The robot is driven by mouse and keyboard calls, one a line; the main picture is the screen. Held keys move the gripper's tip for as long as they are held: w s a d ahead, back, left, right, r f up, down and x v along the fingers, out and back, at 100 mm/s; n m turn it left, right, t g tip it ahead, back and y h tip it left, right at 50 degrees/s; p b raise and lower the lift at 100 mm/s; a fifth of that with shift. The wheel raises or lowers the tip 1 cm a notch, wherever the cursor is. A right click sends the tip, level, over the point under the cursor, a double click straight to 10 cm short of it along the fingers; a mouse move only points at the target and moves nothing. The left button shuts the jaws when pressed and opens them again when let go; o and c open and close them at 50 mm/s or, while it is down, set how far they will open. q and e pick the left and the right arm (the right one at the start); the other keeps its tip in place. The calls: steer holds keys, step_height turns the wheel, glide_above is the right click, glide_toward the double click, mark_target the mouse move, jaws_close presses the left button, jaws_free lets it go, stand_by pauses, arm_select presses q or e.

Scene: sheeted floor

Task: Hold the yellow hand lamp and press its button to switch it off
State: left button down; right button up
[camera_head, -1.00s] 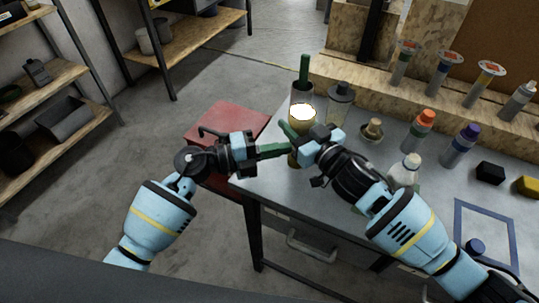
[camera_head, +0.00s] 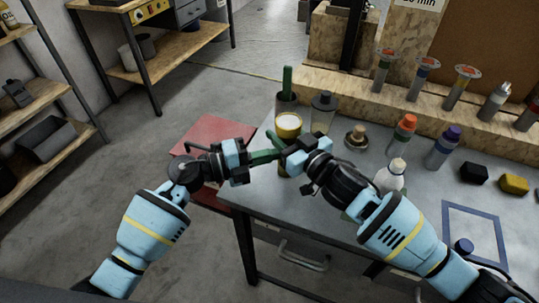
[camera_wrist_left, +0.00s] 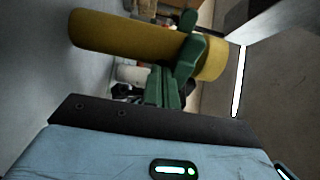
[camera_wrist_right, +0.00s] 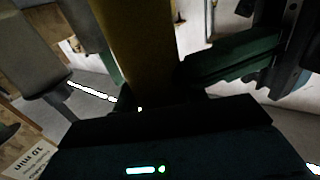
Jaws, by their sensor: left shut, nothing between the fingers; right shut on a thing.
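The yellow hand lamp (camera_head: 289,122) is held upright above the near left part of the workbench, its round face up. My right gripper (camera_head: 281,148) is shut around the lamp's body, which also shows in the right wrist view (camera_wrist_right: 134,45). My left gripper (camera_head: 268,156) is shut and empty, its green fingertips right at the side of the lamp. In the left wrist view the lamp (camera_wrist_left: 120,34) lies across the picture beyond these fingers (camera_wrist_left: 163,85). The button is hidden, and I cannot tell whether the fingertips touch it.
The grey workbench (camera_head: 300,196) holds a cup with a green-handled tool (camera_head: 287,80), a dark-capped jar (camera_head: 323,110), a white bottle (camera_head: 390,176) and several tubes. A red cabinet (camera_head: 205,135) stands to the left. Open floor lies left of it.

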arm_select(q)
steer(key=shift+w+a, duration=0.1)
arm_select(e)
steer(key=shift+s+a+f, duration=0.1)
steer(key=shift+s+a, duration=0.35)
steer(key=shift+a, duration=0.05)
steer(key=shift+w, duration=0.1)
arm_select(q)
steer(key=s+d+v, duration=0.1)
steer(key=s+v, duration=0.2)
steer(key=v, duration=0.9)
steer(key=shift+a, duration=0.25)
arm_select(e)
steer(key=shift+w+d, duration=0.15)
steer(key=shift+d, duration=0.1)
steer(key=shift+c, duration=0.2)
arm_select(q)
steer(key=shift+s, duration=0.1)
arm_select(e)
steer(key=o, duration=1.2)
steer(key=shift+d, duration=0.1)
steer(key=v, duration=1.2)
